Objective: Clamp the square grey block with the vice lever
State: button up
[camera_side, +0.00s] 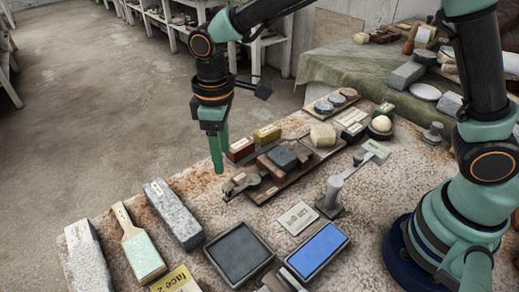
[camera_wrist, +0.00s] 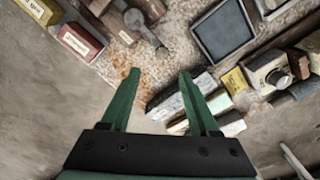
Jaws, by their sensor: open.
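The square grey block (camera_side: 283,158) sits dark and flat on the brown wooden vice (camera_side: 299,177), near its middle. The vice lever (camera_side: 246,183), dark with a rounded head, lies at the vice's near-left end. In the wrist view the lever (camera_wrist: 150,35) shows at the top, its handle slanting down to the right; I cannot make out the grey block there. My gripper (camera_side: 218,171) points down in the air, left of the lever and apart from it. In the wrist view my gripper (camera_wrist: 160,74) is open, with nothing between its fingers.
A red block (camera_side: 240,149) and a yellow block (camera_side: 267,134) stand behind the vice. A post with a plaque (camera_side: 333,190) rises to its right. A dark tray (camera_side: 238,252), a blue tray (camera_side: 316,248) and a long stone (camera_side: 173,213) lie in front.

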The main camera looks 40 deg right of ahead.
jog(key=shift+r, duration=1.6)
jog(key=shift+d, duration=0.1)
jog(key=s+d+r+m+t, duration=0.2)
jog(key=s+d+m, duration=0.1)
jog(key=d, duration=0.4)
jog(key=s+d+r+m+t, duration=0.1)
jog(key=s+d+r+m, duration=0.2)
jog(key=d, duration=0.4)
jog(key=s+d+r+m+t, duration=0.2)
jog(key=s+d+r, duration=0.1)
jog(key=d, duration=0.4)
jog(key=shift+s+d+m+t, duration=0.3)
jog(key=shift+s+d+m, duration=0.05)
jog(key=shift+d+m, duration=0.05)
